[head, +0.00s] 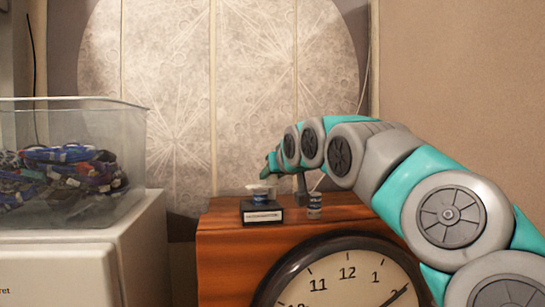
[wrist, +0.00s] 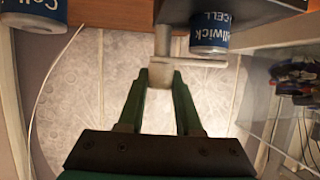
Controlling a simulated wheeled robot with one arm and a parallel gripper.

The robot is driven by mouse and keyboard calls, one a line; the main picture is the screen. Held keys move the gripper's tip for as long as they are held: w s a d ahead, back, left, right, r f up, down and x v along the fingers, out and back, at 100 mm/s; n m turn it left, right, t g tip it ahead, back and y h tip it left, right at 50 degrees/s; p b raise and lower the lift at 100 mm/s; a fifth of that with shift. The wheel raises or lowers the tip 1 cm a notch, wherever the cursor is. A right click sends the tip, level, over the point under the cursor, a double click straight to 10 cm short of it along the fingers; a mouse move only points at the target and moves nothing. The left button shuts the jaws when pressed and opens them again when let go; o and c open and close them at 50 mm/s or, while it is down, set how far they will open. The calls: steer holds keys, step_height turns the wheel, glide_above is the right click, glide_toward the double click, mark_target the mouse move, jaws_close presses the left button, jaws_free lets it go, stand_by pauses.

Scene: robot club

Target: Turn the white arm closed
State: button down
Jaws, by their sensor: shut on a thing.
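A black tester box (head: 262,213) with a white label stands on the wooden cabinet top. A blue and white cell (head: 260,197) sits on it, and the white arm (head: 266,187) lies close above the cell. In the wrist view the cell (wrist: 209,32) is beside the arm's pale post (wrist: 163,40), and a pale bar runs past the cell's end. My gripper (wrist: 160,80) is shut on the pale end of the white arm. In the head view my gripper (head: 266,173) is small and just above the box. The exact angle of the arm is hard to tell.
A second cell (head: 314,206) stands on the wooden cabinet (head: 225,222), right of the box. A round clock (head: 345,275) is on the cabinet's front. A clear bin (head: 120,150) of cables stands on a white unit at left. A patterned moon panel (head: 180,90) is behind.

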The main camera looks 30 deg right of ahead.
steer(key=n+y+p, duration=0.1)
steer(key=y+p, duration=0.1)
steer(key=r+n+y+p, duration=0.1)
steer(key=n+y+p, duration=0.1)
steer(key=shift+p, duration=0.3)
steer(key=shift+f+n+y+p, duration=0.25)
steer(key=shift+n+y+p, duration=0.55)
steer(key=shift+p, duration=0.05)
steer(key=shift+f+n+g+y+p, duration=0.25)
steer(key=shift+n+g+y+p, duration=0.05)
steer(key=shift+n+g, duration=0.1)
steer(key=c, duration=0.6)
jaws_free()
steer(key=b+v, duration=0.1)
steer(key=v, duration=0.6)
steer(key=shift+s+d+r, duration=0.1)
steer(key=shift+s+r, duration=0.05)
steer(key=shift+s, duration=0.15)
